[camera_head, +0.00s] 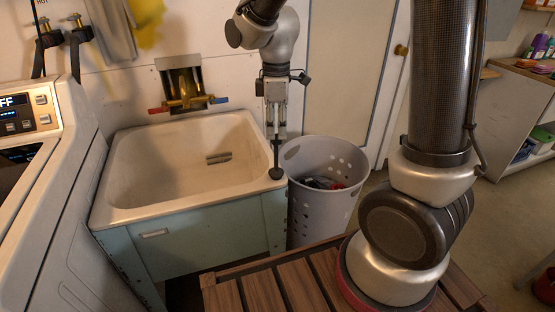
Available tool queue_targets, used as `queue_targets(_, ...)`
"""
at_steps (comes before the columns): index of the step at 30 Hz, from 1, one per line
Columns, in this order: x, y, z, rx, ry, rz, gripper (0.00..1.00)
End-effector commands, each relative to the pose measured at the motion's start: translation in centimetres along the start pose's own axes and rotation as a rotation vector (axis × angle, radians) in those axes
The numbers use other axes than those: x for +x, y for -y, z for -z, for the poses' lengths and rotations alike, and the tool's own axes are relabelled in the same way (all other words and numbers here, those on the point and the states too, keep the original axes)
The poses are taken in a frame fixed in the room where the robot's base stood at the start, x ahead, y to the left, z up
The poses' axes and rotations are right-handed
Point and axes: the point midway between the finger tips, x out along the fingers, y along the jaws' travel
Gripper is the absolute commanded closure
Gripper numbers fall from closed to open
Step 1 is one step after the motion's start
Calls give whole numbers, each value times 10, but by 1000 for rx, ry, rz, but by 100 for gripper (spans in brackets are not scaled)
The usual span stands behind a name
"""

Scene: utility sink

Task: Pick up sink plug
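The dark sink plug (276,174) shows at the front right corner of the sink rim. Its round bottom is low and a thin stem rises from it. My gripper (277,138) points straight down just above it, with its fingertips around or right beside the top of the stem. The fingers look narrow and close together, but the view is too small to tell whether they grip the stem. I cannot tell whether the plug rests on the rim or hangs just over it. The white utility sink (140,205) stands on a blue-green cabinet (205,242).
A grey perforated basket (318,215) with dark items stands right of the sink, close to the gripper. A brass faucet (188,101) is on the wall behind the basin. A white washing machine (60,200) is at left. The basin's inside is open, with a drain slot.

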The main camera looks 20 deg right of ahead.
Motion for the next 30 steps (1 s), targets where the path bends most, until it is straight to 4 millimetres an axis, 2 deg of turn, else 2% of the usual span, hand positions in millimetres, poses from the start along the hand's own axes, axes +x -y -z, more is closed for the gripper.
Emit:
queue_targets(3,24,1,-1,1,4,5,64)
queue_targets(6,39,1,0,2,3,4,64)
queue_targets(11,52,0,0,3,2,2,64)
queue_targets(21,98,0,2,3,2,3,64)
queue_targets(29,102,0,2,4,0,1,64)
queue_targets(30,102,0,2,4,0,1,70)
